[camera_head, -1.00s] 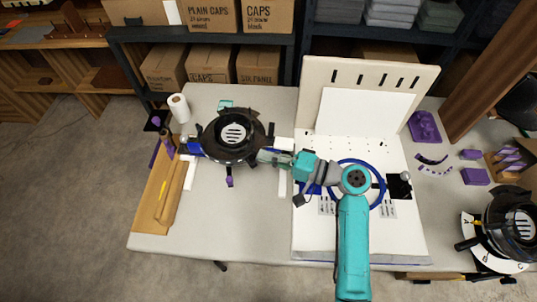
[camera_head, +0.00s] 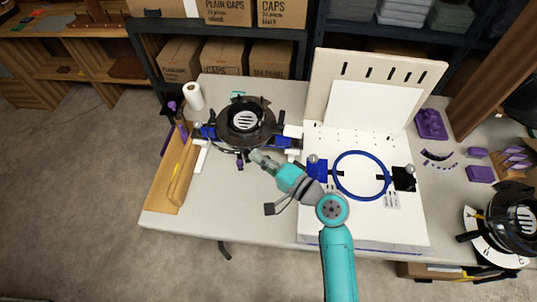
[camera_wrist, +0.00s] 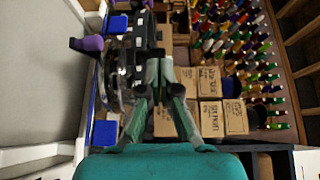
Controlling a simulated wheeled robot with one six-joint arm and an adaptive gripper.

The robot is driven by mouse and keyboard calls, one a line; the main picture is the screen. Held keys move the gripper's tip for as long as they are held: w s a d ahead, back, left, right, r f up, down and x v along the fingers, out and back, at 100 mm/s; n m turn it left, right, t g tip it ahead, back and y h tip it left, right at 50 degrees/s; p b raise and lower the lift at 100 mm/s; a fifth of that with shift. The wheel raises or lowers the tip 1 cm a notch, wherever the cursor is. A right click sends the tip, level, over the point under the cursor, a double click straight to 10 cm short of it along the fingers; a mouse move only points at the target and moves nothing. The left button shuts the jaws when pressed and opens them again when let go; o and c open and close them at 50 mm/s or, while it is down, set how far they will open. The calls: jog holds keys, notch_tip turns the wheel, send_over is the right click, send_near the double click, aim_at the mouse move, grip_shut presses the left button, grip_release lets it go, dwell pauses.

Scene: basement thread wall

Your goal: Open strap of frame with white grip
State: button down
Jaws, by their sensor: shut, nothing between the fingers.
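A black round cap frame (camera_head: 246,120) with a slotted centre sits at the table's left, on a holder with blue and white parts. A small purple grip (camera_head: 240,165) hangs at its front; a purple grip also shows in the wrist view (camera_wrist: 88,43). I cannot make out a white grip or the strap's fastening for certain. A second black frame (camera_head: 512,225) stands at the far right edge. My gripper (camera_head: 256,157) is at the left frame's front, just right of the purple grip. Its fingers (camera_wrist: 163,72) are shut and empty, close beside the frame; contact is unclear.
A white-faced board (camera_head: 370,105) and a blue hoop (camera_head: 361,198) occupy the table's right half. A wooden tray (camera_head: 172,180) and paper roll (camera_head: 194,96) stand at left. Purple parts (camera_head: 431,124) lie at right. The table's front left is clear.

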jog(key=s+a+m+t, duration=0.1)
jog(key=s+a, duration=0.2)
jog(key=a, duration=0.4)
jog(key=s+a, duration=0.4)
jog(key=a, duration=0.4)
jog(key=w+a+h, duration=0.1)
jog(key=w+a, duration=0.1)
jog(key=a, duration=1)
jog(key=shift+w+a, duration=0.4)
jog(key=shift+d, duration=0.15)
